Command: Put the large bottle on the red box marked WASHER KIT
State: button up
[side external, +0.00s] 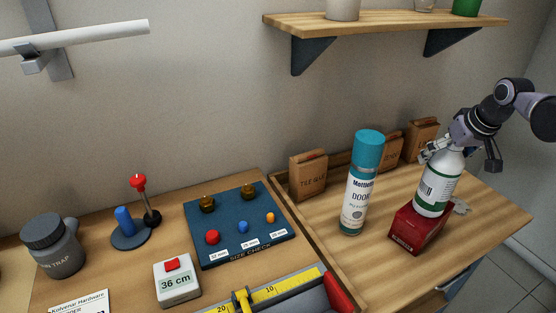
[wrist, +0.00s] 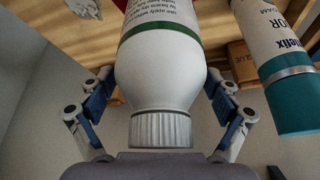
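A white bottle with a green-banded label (side external: 438,185) stands nearly upright at the right of the side view. Its base is at the top of a red box (side external: 418,229) and appears to touch it; the box's lettering is too small to read. My gripper (side external: 442,155) comes from above right, with its fingers on both sides of the bottle's upper part, and appears shut on it. In the wrist view the bottle (wrist: 161,85) sits centred between the two fingers, ribbed cap nearest me. The exact finger contact is hard to see.
A taller teal-capped spray can (side external: 360,185) stands left of the red box. Small brown boxes (side external: 309,175) line the wall behind. A shelf (side external: 385,22) hangs above. At left are a blue size-check board (side external: 240,225), a tape-like yellow gauge (side external: 270,292) and a grey pot (side external: 52,245).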

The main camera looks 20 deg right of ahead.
dwell(0.3)
jog(key=v, duration=1.2)
jog(key=s+a+f+n+t+y, duration=0.1)
jog(key=s+a+f+n+t, duration=0.1)
jog(key=a+f, duration=0.9)
jog(key=shift+s+a+f+n+y, duration=0.2)
jog(key=shift+s+f+n+y, duration=0.1)
jog(key=shift+s+f+n, duration=0.6)
jog(key=shift+w+f, duration=0.1)
jog(key=shift+w, duration=0.1)
